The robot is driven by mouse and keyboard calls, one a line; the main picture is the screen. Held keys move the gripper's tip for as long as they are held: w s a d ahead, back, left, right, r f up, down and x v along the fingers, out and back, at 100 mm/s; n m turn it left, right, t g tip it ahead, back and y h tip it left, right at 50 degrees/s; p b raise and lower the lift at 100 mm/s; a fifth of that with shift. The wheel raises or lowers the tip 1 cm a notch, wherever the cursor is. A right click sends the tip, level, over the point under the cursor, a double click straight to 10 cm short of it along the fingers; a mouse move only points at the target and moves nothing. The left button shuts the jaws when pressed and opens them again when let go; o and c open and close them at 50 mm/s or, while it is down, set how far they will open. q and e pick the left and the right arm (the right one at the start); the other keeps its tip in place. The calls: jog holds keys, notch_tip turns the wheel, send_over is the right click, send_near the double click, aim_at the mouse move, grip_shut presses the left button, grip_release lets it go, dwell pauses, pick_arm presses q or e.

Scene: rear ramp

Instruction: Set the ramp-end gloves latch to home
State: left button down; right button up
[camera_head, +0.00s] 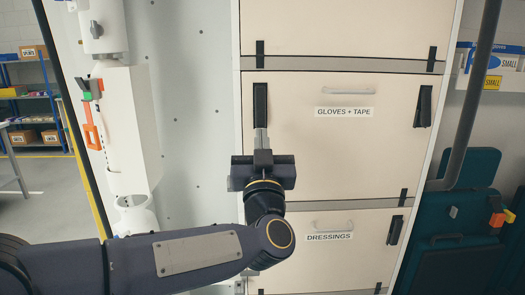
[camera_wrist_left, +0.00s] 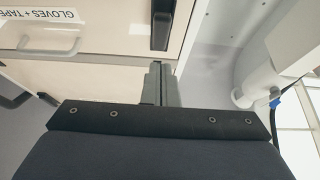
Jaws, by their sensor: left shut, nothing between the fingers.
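The gloves drawer front (camera_head: 340,150) is cream and labelled "GLOVES + TAPE". It has a black upright latch (camera_head: 260,104) at its left edge and another black latch (camera_head: 423,106), slightly tilted, at its right edge. I cannot tell from the pictures which is the ramp-end one. My left gripper (camera_head: 261,133) is shut and empty, its fingertips at the lower end of the left latch. In the left wrist view the latch (camera_wrist_left: 160,25) stands just beyond the grey fingertips (camera_wrist_left: 159,68); whether they touch is unclear. My right gripper is not in view.
The dressings drawer (camera_head: 345,255) lies below, with its own dark latch (camera_head: 395,230) at the right. A white upright post (camera_head: 128,130) with an orange tool (camera_head: 91,120) stands left. A dark teal seat (camera_head: 470,225) and grey rail (camera_head: 472,100) are at the right.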

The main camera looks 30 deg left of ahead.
aim_at(260, 125)
pick_arm(q)
jog(key=w+a, duration=0.2)
jog(key=w, duration=0.1)
jog(key=w+p, duration=0.1)
jog(key=shift+w+a+r, duration=0.1)
jog(key=shift+w+a, duration=0.15)
jog(key=shift+a, duration=0.15)
jog(key=shift+w+a, duration=0.15)
jog(key=shift+w, duration=0.15)
jog(key=shift+f, duration=0.2)
jog(key=shift+f, duration=0.2)
jog(key=t+b, duration=0.1)
jog(key=b, duration=0.3)
jog(key=w+t+b, duration=0.1)
jog(key=b, duration=0.2)
jog(key=shift+a+f+y+b, duration=0.3)
jog(key=shift+y+b, duration=0.05)
jog(key=shift+y, duration=0.05)
